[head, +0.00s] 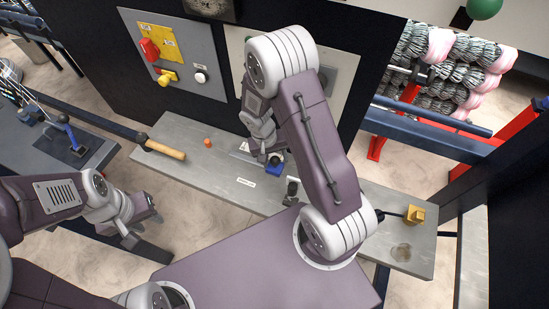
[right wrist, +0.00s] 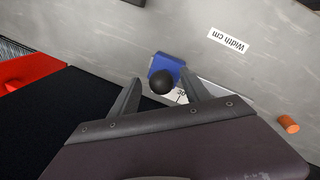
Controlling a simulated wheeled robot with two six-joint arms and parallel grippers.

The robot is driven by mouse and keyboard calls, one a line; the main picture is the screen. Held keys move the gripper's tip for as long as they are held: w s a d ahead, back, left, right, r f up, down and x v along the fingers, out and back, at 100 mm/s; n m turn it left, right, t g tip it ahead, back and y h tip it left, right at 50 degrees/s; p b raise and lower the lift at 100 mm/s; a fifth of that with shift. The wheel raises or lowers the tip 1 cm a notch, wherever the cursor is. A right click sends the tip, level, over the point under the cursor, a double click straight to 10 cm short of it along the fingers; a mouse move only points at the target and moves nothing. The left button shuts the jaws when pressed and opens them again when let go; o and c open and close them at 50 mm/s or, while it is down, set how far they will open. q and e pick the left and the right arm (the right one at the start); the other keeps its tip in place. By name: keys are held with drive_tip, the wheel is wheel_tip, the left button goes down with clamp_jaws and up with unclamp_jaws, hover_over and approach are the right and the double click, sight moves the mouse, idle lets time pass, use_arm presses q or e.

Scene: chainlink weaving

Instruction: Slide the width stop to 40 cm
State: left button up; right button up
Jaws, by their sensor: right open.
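The width stop is a blue block (head: 275,163) with a round black knob on the grey bench top, below the control panels. In the right wrist view the block (right wrist: 166,64) and its black knob (right wrist: 162,83) are close in front of my right gripper (right wrist: 165,88). The knob appears between the two open fingers; I cannot tell whether they touch it. A pale scale strip (right wrist: 179,97) shows beside the block, its numbers mostly hidden. A "Width cm" label (right wrist: 230,40) lies on the bench. My left gripper (head: 145,225) is left of the bench, empty, its fingers apart.
A hammer (head: 160,147) and an orange cap (head: 207,142) lie on the bench (head: 190,175) left of the stop. A yellow block (head: 414,214) stands at the right end. A panel (head: 177,50) with red and yellow controls is behind the bench.

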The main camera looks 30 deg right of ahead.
drive_tip(key=shift+w+a, duration=0.1)
drive_tip(key=shift+w, duration=0.1)
clamp_jaws()
idle(1.1)
